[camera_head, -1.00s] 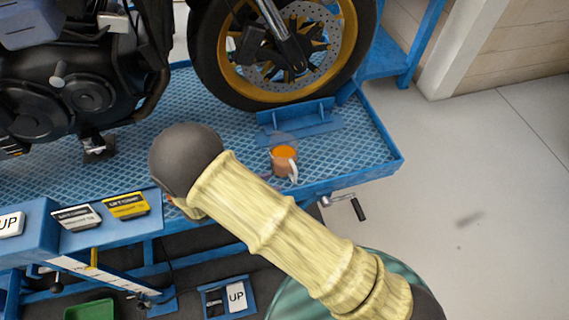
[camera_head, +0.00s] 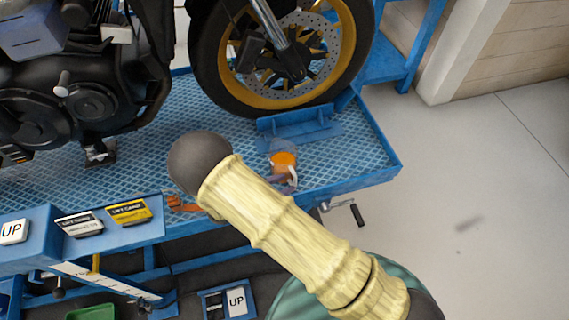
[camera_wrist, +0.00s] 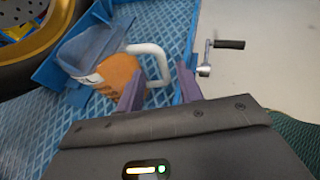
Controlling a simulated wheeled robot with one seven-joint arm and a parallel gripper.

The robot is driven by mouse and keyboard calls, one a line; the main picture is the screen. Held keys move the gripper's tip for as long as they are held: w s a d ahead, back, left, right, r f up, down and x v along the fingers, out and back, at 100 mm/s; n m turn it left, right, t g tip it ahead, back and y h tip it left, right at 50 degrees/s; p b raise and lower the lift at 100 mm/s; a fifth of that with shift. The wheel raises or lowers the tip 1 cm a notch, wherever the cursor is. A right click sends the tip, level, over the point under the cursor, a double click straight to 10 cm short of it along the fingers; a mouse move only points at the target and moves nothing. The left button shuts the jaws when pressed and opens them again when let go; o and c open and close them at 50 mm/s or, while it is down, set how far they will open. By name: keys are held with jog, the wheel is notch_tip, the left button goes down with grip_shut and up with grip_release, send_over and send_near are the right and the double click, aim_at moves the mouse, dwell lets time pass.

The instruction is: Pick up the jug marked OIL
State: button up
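The jug (camera_head: 283,160) has an orange lower body, a grey-blue upper part and a white handle. It stands on the blue lift platform near the front wheel. In the wrist view the jug (camera_wrist: 112,68) is at upper left, and its white handle reaches toward my gripper. A white marking on its side is too blurred to read. My gripper (camera_wrist: 159,76) is open, its two purple fingers apart. The handle shows between the fingertips; I cannot tell how deep it sits. In the head view my forearm hides most of the gripper, with a purple finger showing beside the jug.
The lift platform (camera_head: 345,168) carries a motorcycle, whose front wheel (camera_head: 352,62) stands behind the jug. A blue wheel chock (camera_head: 300,122) is close behind it. A crank handle (camera_head: 357,212) sticks out at the platform's edge. An orange-red item (camera_head: 180,204) lies near my arm. Floor at right is clear.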

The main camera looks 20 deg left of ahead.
aim_at(294, 182)
jog(key=p+x, duration=0.2)
jog(key=x, duration=0.3)
jog(key=shift+s+d+f, duration=0.1)
jog(key=shift+d+f, duration=0.05)
jog(key=shift+d, duration=0.05)
dwell(0.5)
grip_shut()
